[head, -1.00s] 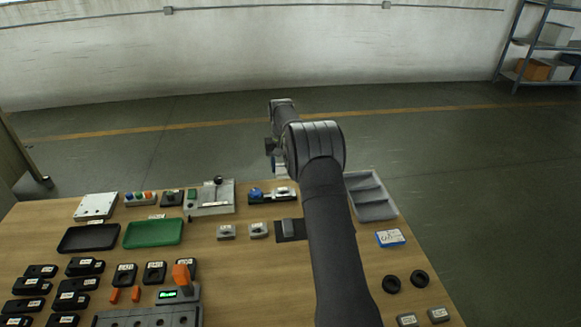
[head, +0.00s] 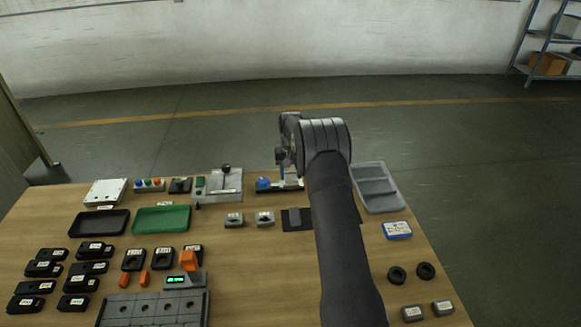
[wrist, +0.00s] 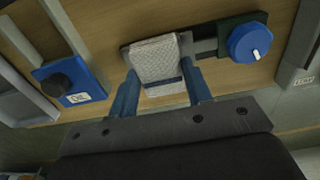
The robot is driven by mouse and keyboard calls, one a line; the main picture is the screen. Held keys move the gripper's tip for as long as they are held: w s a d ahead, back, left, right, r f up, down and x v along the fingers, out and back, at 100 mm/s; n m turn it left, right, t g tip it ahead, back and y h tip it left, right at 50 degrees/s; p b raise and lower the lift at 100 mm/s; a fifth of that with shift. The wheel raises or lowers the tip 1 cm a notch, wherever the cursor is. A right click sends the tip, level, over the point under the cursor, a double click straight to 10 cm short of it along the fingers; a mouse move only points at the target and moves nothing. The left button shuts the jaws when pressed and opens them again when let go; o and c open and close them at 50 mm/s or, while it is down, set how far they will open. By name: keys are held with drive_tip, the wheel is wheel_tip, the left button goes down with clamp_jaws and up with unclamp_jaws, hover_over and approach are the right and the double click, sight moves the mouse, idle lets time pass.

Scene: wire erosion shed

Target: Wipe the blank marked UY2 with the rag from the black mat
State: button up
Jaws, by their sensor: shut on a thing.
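My gripper (wrist: 159,76) is shut on a pale quilted rag (wrist: 158,58) with a blue stripe, held between its two blue fingers. In the wrist view the rag lies over part of a dark fixture (wrist: 205,46) with a blue knob; I cannot tell whether it touches. In the head view my gripper is over the same fixture (head: 266,187), mostly behind my arm. The black mat (head: 290,219) lies nearer, partly hidden by my arm. No marking UY2 is readable; a blank under the rag would be hidden.
Two small labelled grey blocks (head: 234,219) sit left of the mat. A blue box with a black knob (wrist: 66,81) stands beside the fixture. A grey compartment tray (head: 375,187) is at right, green (head: 160,219) and black (head: 98,223) trays at left. Bare wood lies around the blocks.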

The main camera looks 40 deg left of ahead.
sight(292, 181)
drive_tip(key=shift+s+d+f, duration=0.15)
drive_tip(key=shift+s+d, duration=1.05)
drive_tip(key=w+a, duration=0.3)
drive_tip(key=shift+r, duration=4.1)
drive_tip(key=shift+d, duration=0.1)
